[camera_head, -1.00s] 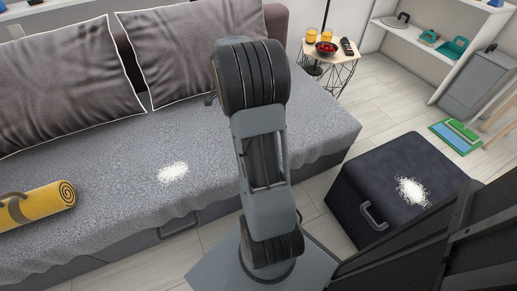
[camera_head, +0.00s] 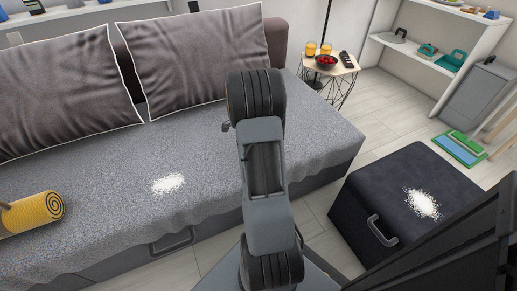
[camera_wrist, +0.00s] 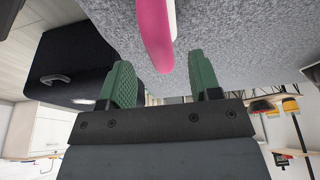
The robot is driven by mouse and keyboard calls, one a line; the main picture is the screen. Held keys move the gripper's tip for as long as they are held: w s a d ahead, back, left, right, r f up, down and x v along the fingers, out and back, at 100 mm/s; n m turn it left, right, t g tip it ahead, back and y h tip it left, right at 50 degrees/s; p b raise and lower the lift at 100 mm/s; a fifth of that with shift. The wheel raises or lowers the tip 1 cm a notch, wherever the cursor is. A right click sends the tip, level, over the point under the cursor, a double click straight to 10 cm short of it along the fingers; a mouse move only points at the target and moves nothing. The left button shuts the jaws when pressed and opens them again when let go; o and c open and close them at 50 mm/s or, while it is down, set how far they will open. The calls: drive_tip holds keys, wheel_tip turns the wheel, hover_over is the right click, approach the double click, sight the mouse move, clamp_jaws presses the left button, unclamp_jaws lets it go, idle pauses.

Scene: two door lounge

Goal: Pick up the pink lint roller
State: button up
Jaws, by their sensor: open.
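The pink lint roller (camera_wrist: 156,32) shows in the wrist view as a smooth pink part with a pale edge, over the grey sofa cover (camera_wrist: 235,45). It enters from the top edge, and its far end is cut off. My gripper (camera_wrist: 160,76) is open, its two green ribbed fingers apart. The pink end reaches toward the gap between the fingertips; I see no contact. In the head view my arm blocks the sofa's middle, and neither the roller nor the fingers can be made out.
A yellow rolled mat (camera_head: 35,212) and a white powder patch (camera_head: 168,183) lie on the sofa. A dark ottoman (camera_head: 400,190) with white powder on top stands right of the sofa. A side table (camera_head: 325,68) holds a bowl and glasses. Pale floor lies between sofa and ottoman.

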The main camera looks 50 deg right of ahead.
drive_tip(key=b+x, duration=0.2)
drive_tip(key=x, duration=0.3)
drive_tip(key=shift+r, duration=0.15)
clamp_jaws()
drive_tip(key=shift+r, duration=0.1)
idle(0.3)
drive_tip(key=shift+r+p, duration=0.4)
drive_tip(key=shift+r, duration=0.15)
drive_tip(key=v, duration=0.1)
drive_tip(key=p+v, duration=0.1)
drive_tip(key=shift+d+r+p, duration=0.15)
drive_tip(key=shift+r+p, duration=0.15)
drive_tip(key=shift+r, duration=0.1)
drive_tip(key=s+a+r+p, duration=0.1)
drive_tip(key=a+r+p, duration=0.1)
drive_tip(key=a+r, duration=0.2)
drive_tip(key=s+a+r+p, duration=0.1)
drive_tip(key=a+r+p, duration=0.1)
drive_tip(key=a+r, duration=0.3)
drive_tip(key=a, duration=0.4)
drive_tip(key=shift+s+a, duration=0.15)
drive_tip(key=shift+a, duration=0.15)
